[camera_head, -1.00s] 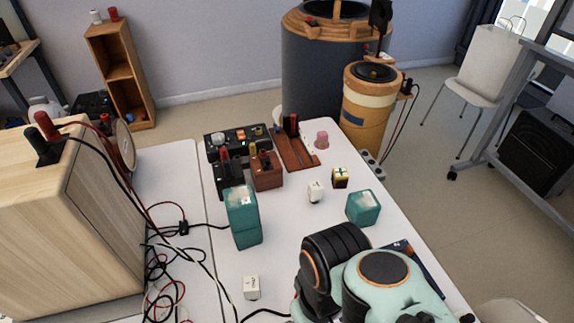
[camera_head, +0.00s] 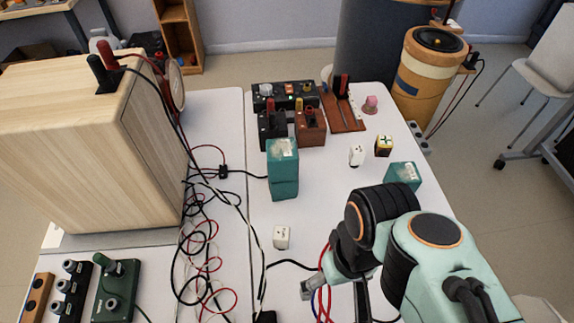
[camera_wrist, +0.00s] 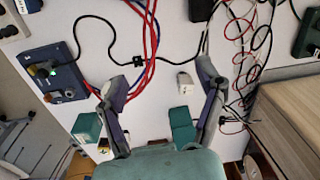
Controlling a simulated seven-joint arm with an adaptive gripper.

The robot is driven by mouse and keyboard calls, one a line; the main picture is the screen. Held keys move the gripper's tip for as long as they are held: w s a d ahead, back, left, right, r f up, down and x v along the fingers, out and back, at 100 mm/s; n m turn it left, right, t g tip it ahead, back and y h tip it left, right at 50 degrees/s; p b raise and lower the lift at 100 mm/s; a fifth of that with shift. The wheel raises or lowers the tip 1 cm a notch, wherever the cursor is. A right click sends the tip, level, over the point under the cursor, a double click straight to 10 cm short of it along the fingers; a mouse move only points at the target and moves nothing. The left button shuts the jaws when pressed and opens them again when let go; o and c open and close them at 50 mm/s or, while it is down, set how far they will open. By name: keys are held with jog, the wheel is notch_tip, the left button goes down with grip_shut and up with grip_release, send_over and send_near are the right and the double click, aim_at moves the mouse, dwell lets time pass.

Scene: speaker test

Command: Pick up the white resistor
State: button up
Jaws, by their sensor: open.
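A small white block (camera_head: 281,237) lies on the white table, nearer me than the tall teal box (camera_head: 283,178). A second white block (camera_head: 356,155) stands farther back; I cannot tell from its looks alone which is the resistor. In the wrist view, a white block (camera_wrist: 185,83) lies beyond the fingers, inside and near the right finger, apart from it, with the teal box (camera_wrist: 183,128) close by. My gripper (camera_wrist: 156,80) is open and empty above the table. In the head view its fingers are partly hidden by my arm.
Tangled cables (camera_head: 205,235) lie left of the nearer white block, beside the wooden speaker box (camera_head: 95,150). Red and blue wires (camera_wrist: 140,50) run between the fingers in the wrist view. A smaller teal box (camera_head: 403,174) and a yellow-black cube (camera_head: 384,146) stand to the right.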

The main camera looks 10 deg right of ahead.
jog(key=w+r+m+t, duration=0.2)
jog(key=w+m+t, duration=0.15)
jog(key=w, duration=0.65)
jog(key=g, duration=0.3)
send_over(281, 233)
jog(key=shift+h, duration=0.4)
notch_tip(281, 233, down, 16)
jog(key=shift+f, duration=0.2)
notch_tip(281, 233, down, 5)
jog(key=shift+r, duration=0.1)
jog(key=shift+f, duration=0.65)
grip_shut()
